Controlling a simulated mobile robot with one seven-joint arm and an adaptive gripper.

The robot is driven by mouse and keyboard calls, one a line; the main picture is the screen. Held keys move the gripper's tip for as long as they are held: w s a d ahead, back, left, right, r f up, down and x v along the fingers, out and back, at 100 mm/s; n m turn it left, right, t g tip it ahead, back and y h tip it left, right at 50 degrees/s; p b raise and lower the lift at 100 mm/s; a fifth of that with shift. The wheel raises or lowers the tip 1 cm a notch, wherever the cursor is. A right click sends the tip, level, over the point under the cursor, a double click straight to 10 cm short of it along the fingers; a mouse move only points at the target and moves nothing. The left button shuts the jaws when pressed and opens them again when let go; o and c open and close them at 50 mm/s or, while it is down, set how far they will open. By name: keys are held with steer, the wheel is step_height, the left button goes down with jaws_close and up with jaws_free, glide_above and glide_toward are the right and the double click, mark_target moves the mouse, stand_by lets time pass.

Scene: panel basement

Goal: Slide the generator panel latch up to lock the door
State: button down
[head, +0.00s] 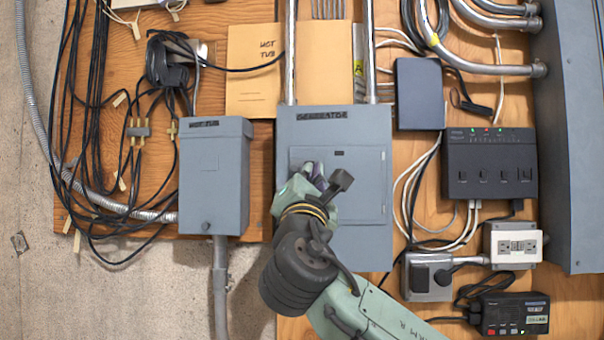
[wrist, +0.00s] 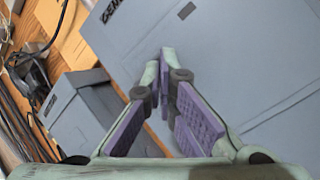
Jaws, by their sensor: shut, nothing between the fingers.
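The grey generator panel (head: 360,120), with a "GENERATOR" label along its top, is mounted on the wooden backboard. Its door (head: 370,205) looks flush with the panel front. A small dark rectangle (head: 339,153) near the door's top edge may be the latch; it also shows in the wrist view (wrist: 186,10). I cannot tell its position. My gripper (head: 315,172) is in front of the door's left part, below and left of the dark rectangle. In the wrist view its purple-padded fingers (wrist: 163,82) are shut and empty. Contact with the door is unclear. My arm hides the panel's lower left.
A smaller grey box (head: 214,175) with conduit below stands left of the panel. Loose black cables (head: 95,130) hang further left. A dark control unit (head: 488,165), outlets (head: 515,245) and cables are on the right. Metal conduits (head: 291,50) run above the panel.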

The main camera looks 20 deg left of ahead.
steer(key=s+d+b, duration=0.1)
steer(key=s+d, duration=0.1)
steer(key=s, duration=0.4)
steer(key=shift+s, duration=0.3)
steer(key=shift+a, duration=0.1)
stand_by(0.4)
